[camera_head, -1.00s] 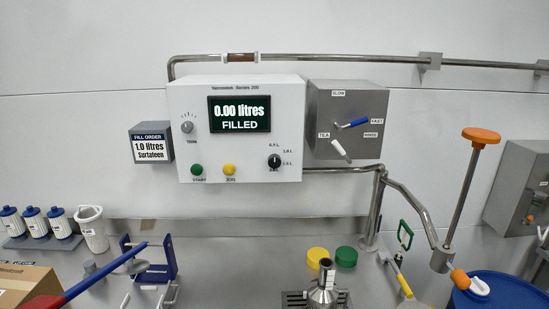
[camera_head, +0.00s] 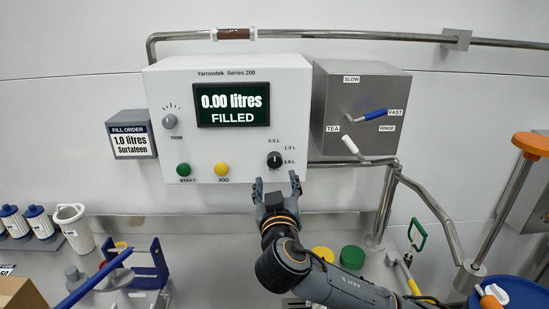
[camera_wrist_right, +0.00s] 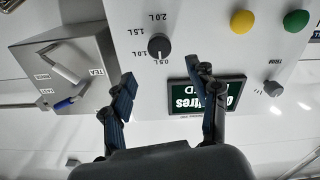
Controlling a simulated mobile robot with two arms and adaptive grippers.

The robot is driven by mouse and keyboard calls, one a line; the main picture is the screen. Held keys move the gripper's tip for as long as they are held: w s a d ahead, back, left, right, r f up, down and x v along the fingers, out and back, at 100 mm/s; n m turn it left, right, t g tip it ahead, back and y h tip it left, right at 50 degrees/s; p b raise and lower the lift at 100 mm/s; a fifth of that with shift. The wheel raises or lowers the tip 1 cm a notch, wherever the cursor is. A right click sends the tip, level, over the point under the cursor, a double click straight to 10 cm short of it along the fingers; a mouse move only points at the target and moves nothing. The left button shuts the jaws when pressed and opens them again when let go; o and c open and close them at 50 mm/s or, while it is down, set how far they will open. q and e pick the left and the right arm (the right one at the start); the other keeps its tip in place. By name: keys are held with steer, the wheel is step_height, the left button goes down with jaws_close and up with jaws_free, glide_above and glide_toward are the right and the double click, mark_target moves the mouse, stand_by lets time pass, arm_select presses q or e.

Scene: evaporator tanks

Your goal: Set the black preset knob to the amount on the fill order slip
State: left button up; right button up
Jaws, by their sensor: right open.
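The black preset knob (camera_head: 274,159) is on the lower right of the white control panel (camera_head: 185,90). It shows in the right wrist view (camera_wrist_right: 159,46), with labels 0.5 L, 1.0 L, 1.5 L and 2.0 L around it. Its small pale mark seems to face the 0.5 L side, but is hard to read. The fill order slip (camera_head: 130,142), left of the panel, reads 1.0 litres Surtateen. My right gripper (camera_head: 277,182) is open and empty, just below the knob in the head view, its fingers pointing at the panel. My left gripper is out of view.
The display (camera_head: 232,105) reads 0.00 litres, FILLED. A green START button (camera_head: 183,169), yellow JOG button (camera_head: 221,169) and grey TRIM knob (camera_head: 169,121) share the panel. A grey valve box (camera_head: 335,100) with blue and white levers stands right of it, above a pipe (camera_head: 345,163).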

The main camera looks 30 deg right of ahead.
mark_target(275, 163)
steer(key=p+x, duration=0.1)
steer(key=x, duration=0.3)
steer(key=shift+w+d, duration=0.3)
steer(key=p+x, duration=0.1)
steer(key=x, duration=0.3)
steer(key=shift+w+d, duration=0.2)
steer(key=shift+w, duration=0.15)
steer(key=shift+w+d+f+p, duration=0.2)
steer(key=shift+w+p, duration=0.1)
steer(key=shift+c, duration=0.5)
steer(key=c, duration=1.1)
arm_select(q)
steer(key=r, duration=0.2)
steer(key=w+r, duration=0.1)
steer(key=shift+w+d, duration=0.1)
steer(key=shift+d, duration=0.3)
arm_select(e)
steer(key=shift+o, duration=0.2)
